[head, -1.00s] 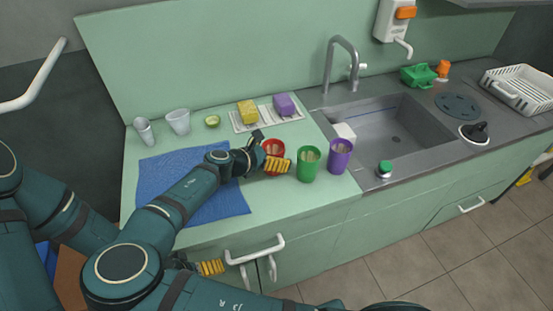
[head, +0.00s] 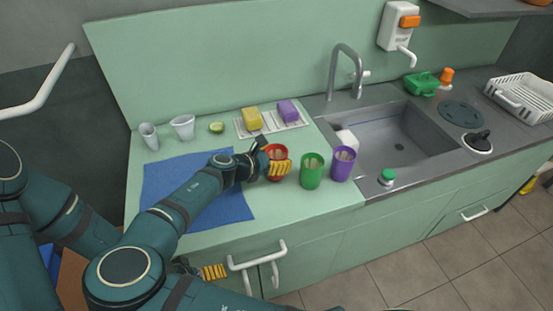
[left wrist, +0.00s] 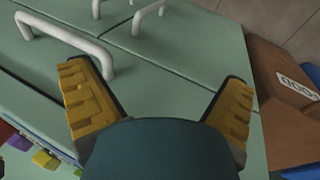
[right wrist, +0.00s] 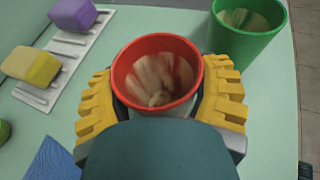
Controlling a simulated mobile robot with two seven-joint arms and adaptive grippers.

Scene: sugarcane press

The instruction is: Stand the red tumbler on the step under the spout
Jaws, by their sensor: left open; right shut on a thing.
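The red tumbler (head: 277,150) is at the counter's right part, left of the green tumbler. My right gripper (head: 274,167) is shut on it, with one yellow finger pad on each side in the right wrist view (right wrist: 160,100). There the red tumbler (right wrist: 126,75) is upright, open end toward the camera, with pale streaks inside. I cannot tell whether its base touches the counter. My left gripper (head: 213,271) is low in front of the cabinet; in the left wrist view it (left wrist: 157,82) is open and empty. A wall dispenser (head: 399,25) has a downturned white spout; I cannot make out a step.
The green tumbler (head: 312,171) and purple tumbler (head: 342,165) stand close on the right, before the sink (head: 385,133) and tap (head: 345,65). Yellow (head: 252,118) and purple (head: 288,111) sponges lie behind. A blue cloth (head: 165,180) and white cups (head: 183,127) are left.

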